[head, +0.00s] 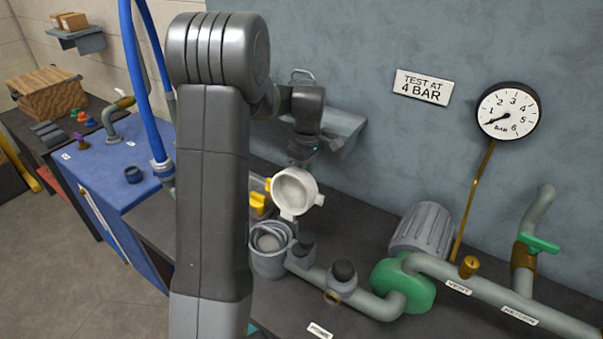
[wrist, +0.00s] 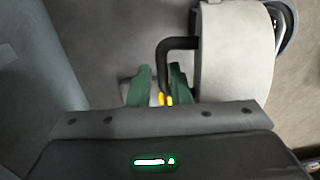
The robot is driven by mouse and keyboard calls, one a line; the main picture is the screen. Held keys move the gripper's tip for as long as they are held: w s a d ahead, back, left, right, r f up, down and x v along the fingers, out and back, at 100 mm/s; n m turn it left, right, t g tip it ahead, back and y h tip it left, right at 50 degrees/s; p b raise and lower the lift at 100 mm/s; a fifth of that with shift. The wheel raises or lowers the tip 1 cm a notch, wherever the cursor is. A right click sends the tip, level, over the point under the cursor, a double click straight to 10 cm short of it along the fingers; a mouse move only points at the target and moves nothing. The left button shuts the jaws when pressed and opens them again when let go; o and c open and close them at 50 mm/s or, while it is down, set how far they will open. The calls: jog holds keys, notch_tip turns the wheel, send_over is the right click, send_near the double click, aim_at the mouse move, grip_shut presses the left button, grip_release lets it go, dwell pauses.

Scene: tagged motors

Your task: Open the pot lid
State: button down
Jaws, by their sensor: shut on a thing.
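The grey pot (head: 268,262) stands on the dark bench with its round mouth uncovered. The pale round lid (head: 292,192) is up above and behind the pot, tipped steeply with its round face toward the head camera. In the wrist view the lid (wrist: 235,60) is a pale thick disc on the right, with a dark bent handle (wrist: 178,44) on its left side. My gripper (wrist: 160,88) has green fingers shut on this handle. In the head view my gripper (head: 301,158) is just above the lid, its fingertips partly hidden. Whether a hinge joins lid and pot is unclear.
Pipes with dark-capped fittings (head: 343,272) run right from the pot to a green-ended motor (head: 420,235). A yellow part (head: 258,197) sits behind the pot. A wall shelf (head: 340,128) is close behind my gripper. A pressure gauge (head: 508,111) hangs at right.

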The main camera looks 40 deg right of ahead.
jog(key=shift+w+d+f, duration=0.15)
jog(key=shift+d+f, duration=0.1)
jog(key=shift+d, duration=0.35)
jog(key=c, duration=1.5)
grip_release()
jog(key=shift+d, duration=0.1)
jog(key=shift+o, duration=0.5)
jog(key=shift+w+d+f, duration=0.2)
jog(key=shift+d+f, duration=0.05)
jog(key=shift+d, duration=0.15)
jog(key=shift+a+r, duration=0.1)
jog(key=shift+a, duration=0.05)
jog(key=shift+c, duration=0.4)
jog(key=shift+r, duration=0.2)
notch_tip(320, 180, up, 13)
jog(key=b, duration=0.1)
jog(key=shift+d+r, duration=0.15)
jog(key=shift+d, duration=0.15)
